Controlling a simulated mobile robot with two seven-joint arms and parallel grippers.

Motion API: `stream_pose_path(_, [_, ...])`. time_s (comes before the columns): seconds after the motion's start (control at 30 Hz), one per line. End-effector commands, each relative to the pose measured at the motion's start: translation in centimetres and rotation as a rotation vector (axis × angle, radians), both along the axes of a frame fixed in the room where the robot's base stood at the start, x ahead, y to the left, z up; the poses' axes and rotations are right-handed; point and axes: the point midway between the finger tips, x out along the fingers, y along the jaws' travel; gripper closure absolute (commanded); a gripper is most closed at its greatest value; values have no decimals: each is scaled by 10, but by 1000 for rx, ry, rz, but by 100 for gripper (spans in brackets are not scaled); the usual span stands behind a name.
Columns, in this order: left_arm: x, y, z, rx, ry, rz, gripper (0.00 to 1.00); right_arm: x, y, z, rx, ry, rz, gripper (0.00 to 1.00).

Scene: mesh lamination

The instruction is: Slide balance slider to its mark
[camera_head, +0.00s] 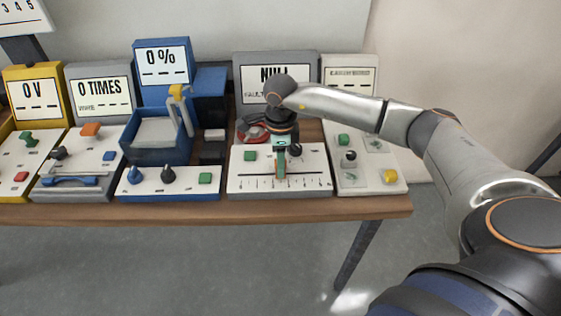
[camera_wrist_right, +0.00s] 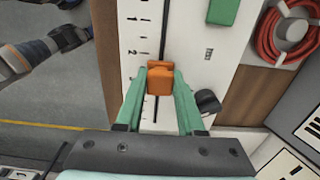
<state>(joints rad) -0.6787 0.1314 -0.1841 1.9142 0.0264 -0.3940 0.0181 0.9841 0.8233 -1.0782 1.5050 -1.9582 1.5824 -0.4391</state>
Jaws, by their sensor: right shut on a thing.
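The balance slider (camera_wrist_right: 160,80) is an orange block in a long dark slot on a white panel (camera_head: 315,164). My right gripper (camera_head: 280,173), with green fingers, points down at the slot in the head view. In the right wrist view its fingers are shut on the slider, one on each side. The slider sits beside the scale, near the mark 2 (camera_wrist_right: 133,51). In the head view the gripper largely hides the slider. Its target mark cannot be made out. My left gripper is not in view.
A screen reading NULL (camera_head: 258,86) stands behind the panel, partly hidden by my arm. A green button (camera_head: 250,156) and a dark knob (camera_wrist_right: 207,102) are on the panel. A coiled red cable (camera_head: 250,128) lies behind it. Other stations stand on both sides.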

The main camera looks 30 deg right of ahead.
Motion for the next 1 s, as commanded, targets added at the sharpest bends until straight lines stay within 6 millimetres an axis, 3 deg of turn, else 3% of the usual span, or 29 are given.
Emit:
stream_pose_path(0.67, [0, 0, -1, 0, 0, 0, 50, 1, 1, 0, 1, -2, 0, 100])
stream_pose_path(0.77, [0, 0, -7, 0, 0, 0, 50, 7, 11, -2, 4, -3, 2, 100])
stream_pose_path(1.0, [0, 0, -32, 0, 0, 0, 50, 37, 60, -4, 4, -6, 5, 100])
